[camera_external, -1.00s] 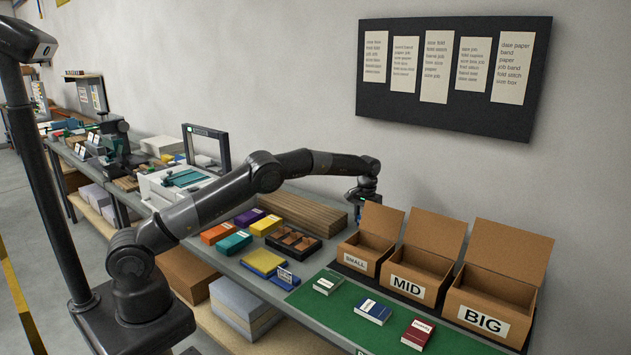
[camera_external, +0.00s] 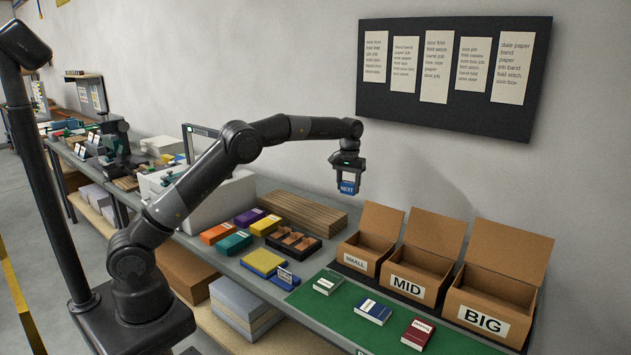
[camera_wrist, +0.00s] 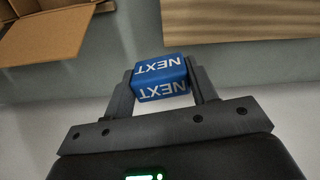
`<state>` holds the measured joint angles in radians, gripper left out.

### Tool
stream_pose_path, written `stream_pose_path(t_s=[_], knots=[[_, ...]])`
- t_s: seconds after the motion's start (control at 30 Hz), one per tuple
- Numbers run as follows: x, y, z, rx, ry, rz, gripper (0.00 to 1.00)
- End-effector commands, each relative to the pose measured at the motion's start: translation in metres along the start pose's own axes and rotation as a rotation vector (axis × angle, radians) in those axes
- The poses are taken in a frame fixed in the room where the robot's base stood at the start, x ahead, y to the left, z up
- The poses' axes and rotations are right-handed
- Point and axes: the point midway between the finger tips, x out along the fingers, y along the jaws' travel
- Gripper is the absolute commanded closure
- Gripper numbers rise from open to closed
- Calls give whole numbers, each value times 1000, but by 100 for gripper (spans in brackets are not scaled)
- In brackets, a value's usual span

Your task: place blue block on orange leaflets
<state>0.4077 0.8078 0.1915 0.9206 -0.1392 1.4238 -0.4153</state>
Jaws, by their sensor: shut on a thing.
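My gripper (camera_external: 348,172) is shut on a blue block (camera_external: 348,187) lettered NEXT and holds it in the air in front of the wall, above the shelf's back. In the wrist view the blue block (camera_wrist: 160,68) sits between the two fingers of my gripper (camera_wrist: 160,85). The orange leaflets (camera_external: 216,234) are a flat stack with a pale label on the grey bench, to the left of and well below my gripper. Their top looks clear.
Teal (camera_external: 234,243), purple (camera_external: 249,217) and yellow (camera_external: 266,225) stacks lie close to the orange one. A divided dark tray (camera_external: 293,243) and brown boards (camera_external: 303,213) are nearby. Cartons marked SMALL (camera_external: 356,262), MID (camera_external: 407,287) and BIG (camera_external: 483,319) stand right.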

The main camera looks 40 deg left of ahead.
Motion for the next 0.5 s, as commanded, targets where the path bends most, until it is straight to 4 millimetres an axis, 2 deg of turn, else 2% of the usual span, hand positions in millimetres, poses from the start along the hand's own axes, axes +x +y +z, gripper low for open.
stream_pose_path(t_s=[0.03,0.2,0.5], knots=[[-9,-12,6,-27,1,2,70],[-27,-50,30,-116,0,2,70],[-47,-117,86,-264,1,3,70]])
